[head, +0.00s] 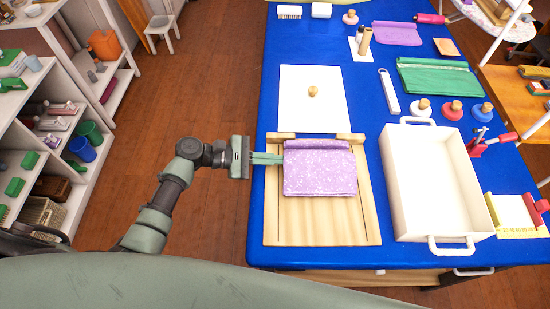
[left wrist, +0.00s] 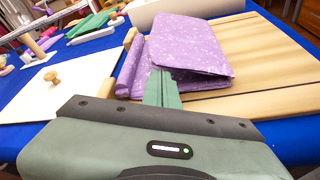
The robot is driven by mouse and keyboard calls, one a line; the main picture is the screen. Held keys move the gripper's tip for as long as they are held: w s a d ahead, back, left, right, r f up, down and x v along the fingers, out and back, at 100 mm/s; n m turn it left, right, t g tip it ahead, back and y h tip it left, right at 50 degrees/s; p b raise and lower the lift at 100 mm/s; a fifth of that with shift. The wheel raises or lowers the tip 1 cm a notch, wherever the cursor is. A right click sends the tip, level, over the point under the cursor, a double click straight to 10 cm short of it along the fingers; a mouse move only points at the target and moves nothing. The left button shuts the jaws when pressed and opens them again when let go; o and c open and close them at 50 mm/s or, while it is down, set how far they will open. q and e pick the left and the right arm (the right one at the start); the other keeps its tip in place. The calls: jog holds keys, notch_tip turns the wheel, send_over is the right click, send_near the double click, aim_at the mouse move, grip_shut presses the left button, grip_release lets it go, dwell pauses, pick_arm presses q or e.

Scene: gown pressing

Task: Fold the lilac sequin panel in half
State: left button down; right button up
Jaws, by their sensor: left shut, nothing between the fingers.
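The lilac sequin panel (head: 320,172) lies on the wooden board (head: 315,225), folded over on itself, with a rolled or raised edge at its far side. In the left wrist view the panel (left wrist: 190,45) shows an upper layer standing a little off the layer below along its near edge. My left gripper (head: 280,159) comes in from the left, its green fingers shut with nothing between them. The fingertips (left wrist: 162,78) are right at the panel's left edge; I cannot tell whether they touch it. My right gripper is not in view.
A white board with a wooden knob (head: 312,91) lies behind the wooden board. A white tray (head: 392,185) stands to the right. Green cloth (head: 435,78), several knobbed stamps and another lilac cloth (head: 397,33) lie farther back. Blue table cloth shows between them.

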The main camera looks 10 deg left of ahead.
pick_arm(q)
jog(key=shift+s+d+r+m+t, duration=0.1)
jog(key=shift+s+r+m+t, duration=0.25)
jog(key=shift+r+m, duration=0.35)
jog(key=shift+s+d+r+m+t, duration=0.1)
jog(key=shift+s+r+m+t, duration=0.5)
jog(key=shift+r+m, duration=0.35)
jog(key=shift+s+r, duration=0.1)
jog(key=shift+s, duration=0.1)
jog(key=shift+s+d+r+p, duration=0.1)
jog(key=shift+s+r+p, duration=0.15)
jog(key=shift+p, duration=0.2)
